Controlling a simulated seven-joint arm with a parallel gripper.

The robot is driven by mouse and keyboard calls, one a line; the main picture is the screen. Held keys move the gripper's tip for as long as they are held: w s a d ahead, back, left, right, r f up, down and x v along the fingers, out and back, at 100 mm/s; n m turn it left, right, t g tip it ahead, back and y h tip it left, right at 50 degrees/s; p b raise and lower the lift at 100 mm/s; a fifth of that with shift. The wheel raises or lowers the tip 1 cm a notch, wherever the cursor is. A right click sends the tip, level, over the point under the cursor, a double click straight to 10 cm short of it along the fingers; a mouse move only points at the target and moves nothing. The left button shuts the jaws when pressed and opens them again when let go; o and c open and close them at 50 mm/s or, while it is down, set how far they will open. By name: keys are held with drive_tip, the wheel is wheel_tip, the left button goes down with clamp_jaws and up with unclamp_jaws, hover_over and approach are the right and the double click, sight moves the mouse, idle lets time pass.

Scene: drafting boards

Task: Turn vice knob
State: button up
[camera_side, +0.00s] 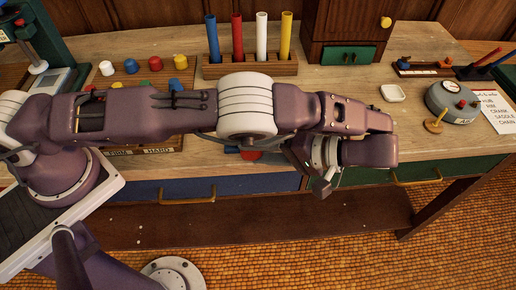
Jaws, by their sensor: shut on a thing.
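My gripper (322,187) hangs at the end of my arm, in front of the bench's front edge and right of the middle. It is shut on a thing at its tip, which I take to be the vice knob. My wrist and the small size hide most of the knob, so its turn angle cannot be told. A small blue and red part (250,154) shows under my forearm at the bench edge, left of my gripper. Whether it belongs to the vice is not clear, as my arm covers most of it.
The wooden bench (440,150) has a blue drawer (230,187) and a green drawer (435,169) with brass handles. A rack (250,68) of coloured rods stands behind my arm. A round grey gauge (452,102) and a white dish (393,93) sit to the right.

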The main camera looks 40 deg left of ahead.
idle(0.3)
drive_tip(key=o, duration=1.4)
drive_tip(key=shift+c, duration=0.2)
